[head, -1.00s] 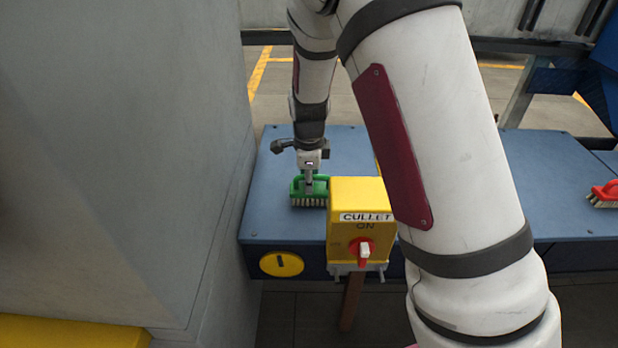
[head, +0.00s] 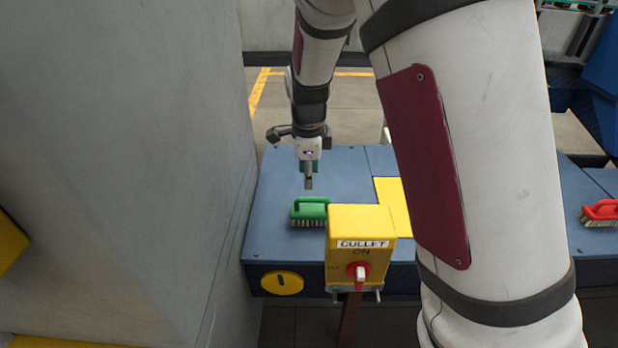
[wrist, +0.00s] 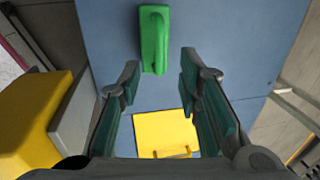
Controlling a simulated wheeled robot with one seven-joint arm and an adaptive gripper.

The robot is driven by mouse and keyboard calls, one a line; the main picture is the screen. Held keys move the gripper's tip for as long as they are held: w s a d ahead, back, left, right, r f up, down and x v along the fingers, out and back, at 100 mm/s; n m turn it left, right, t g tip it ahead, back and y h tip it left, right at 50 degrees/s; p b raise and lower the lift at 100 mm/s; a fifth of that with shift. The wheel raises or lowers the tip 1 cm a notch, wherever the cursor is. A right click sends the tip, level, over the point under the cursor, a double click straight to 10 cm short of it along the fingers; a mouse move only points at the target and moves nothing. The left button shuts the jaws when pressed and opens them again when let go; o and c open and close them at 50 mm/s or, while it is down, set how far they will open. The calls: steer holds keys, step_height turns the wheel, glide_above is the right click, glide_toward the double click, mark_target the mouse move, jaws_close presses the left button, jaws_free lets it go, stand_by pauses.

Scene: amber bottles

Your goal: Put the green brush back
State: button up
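The green brush (head: 309,210) lies bristles down on the blue bench top (head: 345,165), near its front left end and just left of the yellow CULLET switch box. My gripper (head: 308,186) is above the bench, a little over and behind the brush and apart from it. In the wrist view the green brush (wrist: 155,38) lies beyond the fingertips. My gripper (wrist: 160,72) is open there, with nothing between its fingers. A yellow square (wrist: 163,132) on the bench also shows between the fingers; in the head view the yellow square (head: 393,203) is partly hidden by my arm.
The yellow CULLET switch box (head: 361,245) with its red knob stands in front of the bench. A grey wall (head: 130,170) closes off the left. A red brush (head: 600,212) lies on the bench at the far right. The bench top behind the green brush is clear.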

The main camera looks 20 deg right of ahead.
steer(key=s+r+n+y, duration=0.2)
steer(key=s+r+n, duration=0.95)
steer(key=s, duration=0.65)
steer(key=s+r+n, duration=0.2)
steer(key=s+n, duration=0.3)
steer(key=s, duration=0.6)
steer(key=s+d+r+n+g+h, duration=0.1)
steer(key=s+n, duration=0.4)
steer(key=s, duration=0.5)
steer(key=shift+s+d+r+g, duration=0.15)
steer(key=shift+s+r+g, duration=0.15)
steer(key=shift+s+r, duration=0.05)
step_height(320, 180, up, 28)
steer(key=t+p, duration=0.3)
steer(key=p, duration=2.3)
steer(key=shift+d+r+t+p, duration=0.15)
steer(key=shift+d+t+p, duration=0.1)
steer(key=shift+t+p, duration=0.15)
